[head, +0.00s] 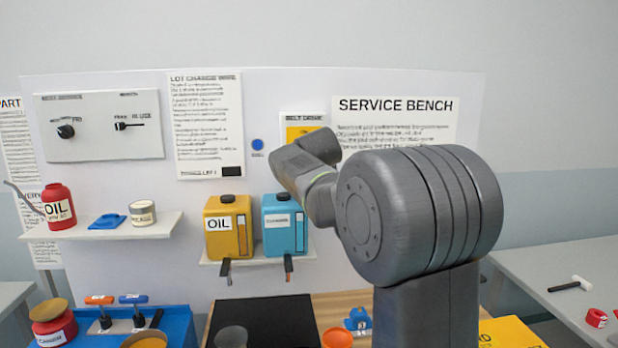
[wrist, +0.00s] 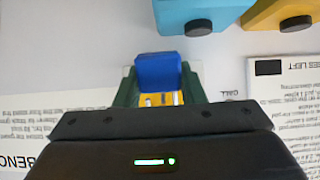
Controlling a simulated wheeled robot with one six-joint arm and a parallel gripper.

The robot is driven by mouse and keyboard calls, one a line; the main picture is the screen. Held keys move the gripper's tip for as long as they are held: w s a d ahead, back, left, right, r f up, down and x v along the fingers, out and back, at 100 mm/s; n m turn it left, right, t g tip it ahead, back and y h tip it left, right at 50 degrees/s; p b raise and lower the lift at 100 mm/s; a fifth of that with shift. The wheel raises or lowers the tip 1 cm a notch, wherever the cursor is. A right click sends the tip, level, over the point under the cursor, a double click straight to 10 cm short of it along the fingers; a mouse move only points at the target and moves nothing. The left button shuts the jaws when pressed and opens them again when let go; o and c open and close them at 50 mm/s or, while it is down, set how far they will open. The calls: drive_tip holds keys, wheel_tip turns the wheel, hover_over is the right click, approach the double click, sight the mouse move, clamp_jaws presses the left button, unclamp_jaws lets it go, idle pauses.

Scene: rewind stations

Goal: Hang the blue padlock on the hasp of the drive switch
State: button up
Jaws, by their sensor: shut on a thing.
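In the wrist view my gripper (wrist: 159,88) is shut, its two dark green fingers on either side of the blue padlock (wrist: 157,69). Only the padlock's blue, block-like body shows; I cannot make out its shackle. The belt drive switch panel (head: 303,131) is white and yellow on the upright board in the head view, partly covered by my arm. In the wrist view a yellow part of the panel (wrist: 158,99) shows between my fingers, behind the padlock. The hasp is not clear in either view, and I cannot tell whether the padlock touches it.
A shelf (head: 258,260) below holds a yellow oil jug (head: 228,226) and a blue jug (head: 285,224), close to my arm. A blue call button (head: 257,145) is left of the panel. A blue item with a white marking (head: 358,319) lies on the bench.

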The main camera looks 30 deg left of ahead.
drive_tip(key=shift+w+a+p, duration=0.95)
drive_tip(key=shift+w+a, duration=0.05)
drive_tip(key=shift+w, duration=0.2)
drive_tip(key=shift+x, duration=1)
drive_tip(key=shift+f, duration=0.1)
drive_tip(key=o, duration=1.1)
drive_tip(key=shift+o, duration=0.2)
drive_tip(key=shift+s+d, duration=0.1)
drive_tip(key=shift+s, duration=0.05)
drive_tip(key=b+v, duration=0.3)
drive_tip(key=v, duration=1)
drive_tip(key=shift+s+d+r, duration=0.15)
drive_tip(key=shift+s+r, duration=0.05)
drive_tip(key=shift+r, duration=0.05)
drive_tip(key=shift+w+f, duration=0.1)
